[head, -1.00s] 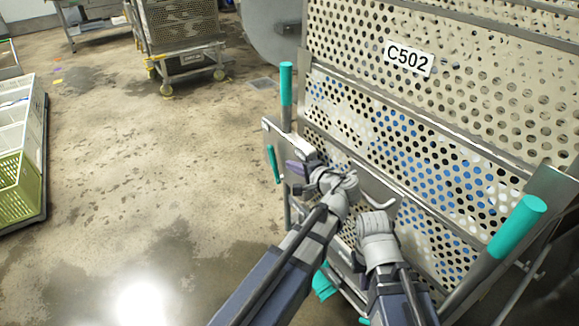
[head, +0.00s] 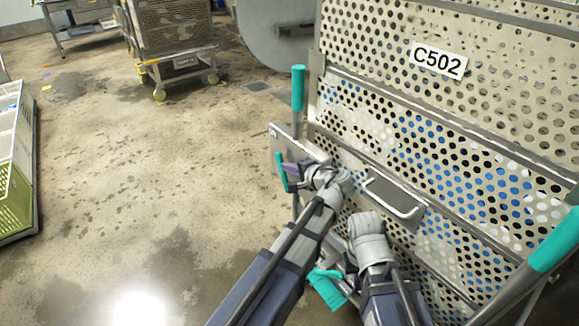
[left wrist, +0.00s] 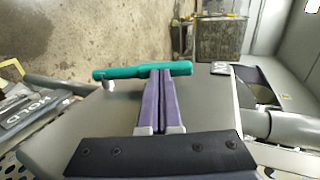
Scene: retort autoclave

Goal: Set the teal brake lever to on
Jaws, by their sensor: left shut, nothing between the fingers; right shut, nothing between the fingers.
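The teal brake lever (head: 281,172) hangs beside a grey plate (head: 296,142) at the left corner of the cart marked C502 (head: 438,60). In the left wrist view the lever (left wrist: 118,73) lies crosswise at the tips of my left gripper (left wrist: 161,72). The purple fingers are shut together with nothing between them, and their tips overlap the lever in that view; I cannot tell whether they touch it. In the head view the left gripper (head: 291,172) is just right of the lever. My right arm's wrist shows in front of the cart, but its fingers are hidden.
Teal push handles stand at the cart's left (head: 298,88) and right (head: 555,240). A white handle (head: 395,200) is on the cart's side, and a teal part (head: 328,288) is low down. Another cart (head: 178,50) stands behind.

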